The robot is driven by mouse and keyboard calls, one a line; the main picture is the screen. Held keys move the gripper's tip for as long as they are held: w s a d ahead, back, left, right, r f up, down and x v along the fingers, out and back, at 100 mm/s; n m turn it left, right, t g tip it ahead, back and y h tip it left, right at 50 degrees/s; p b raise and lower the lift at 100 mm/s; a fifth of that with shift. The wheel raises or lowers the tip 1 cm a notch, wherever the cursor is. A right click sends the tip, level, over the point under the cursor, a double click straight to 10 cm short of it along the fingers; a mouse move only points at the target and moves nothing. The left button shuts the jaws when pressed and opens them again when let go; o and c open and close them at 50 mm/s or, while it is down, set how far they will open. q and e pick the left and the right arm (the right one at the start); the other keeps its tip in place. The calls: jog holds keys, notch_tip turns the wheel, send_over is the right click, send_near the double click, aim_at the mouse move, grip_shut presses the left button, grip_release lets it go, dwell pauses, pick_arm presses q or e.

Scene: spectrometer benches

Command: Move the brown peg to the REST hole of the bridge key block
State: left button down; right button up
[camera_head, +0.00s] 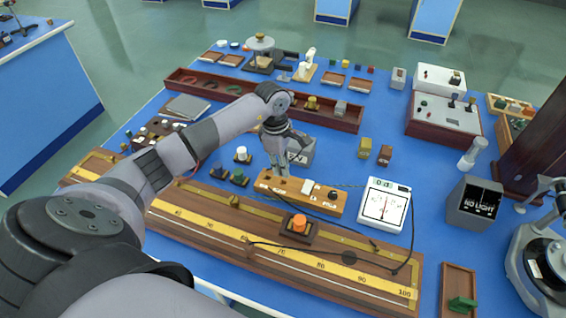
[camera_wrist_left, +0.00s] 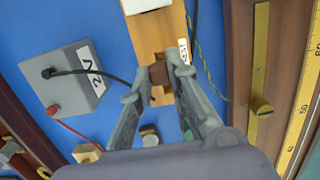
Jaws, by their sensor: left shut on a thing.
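The bridge key block (camera_head: 318,204) is a long light-wood block on the blue table, just behind the yellow-scaled bridge. It also shows in the left wrist view (camera_wrist_left: 147,33). My left gripper (camera_head: 277,174) points down over its left part. In the left wrist view the fingers (camera_wrist_left: 160,76) are shut on the brown peg (camera_wrist_left: 158,74), at the end of the block near a small white label. The fingers cover much of the peg, and I cannot tell whether it sits in a hole. The REST hole cannot be made out. My right gripper is not seen.
A grey box (camera_head: 301,152) with a wire stands close behind the gripper; it shows in the left wrist view (camera_wrist_left: 72,83). The long scaled bridge (camera_head: 330,268) lies in front, with an orange-knobbed jockey (camera_head: 299,225). A white meter (camera_head: 384,205) stands to the right. Wires cross near the block.

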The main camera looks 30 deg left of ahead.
pick_arm(q)
jog(key=shift+f+b, duration=0.55)
jog(key=shift+f, duration=0.6)
jog(key=shift+f+b, duration=1)
jog(key=shift+f, duration=0.1)
jog(key=c, duration=1.5)
grip_release()
jog(key=shift+o, duration=0.2)
jog(key=shift+r, duration=0.35)
notch_tip(320, 180, up, 11)
jog(key=a, duration=0.1)
jog(key=shift+s+a+r, duration=0.15)
jog(key=shift+a, duration=0.05)
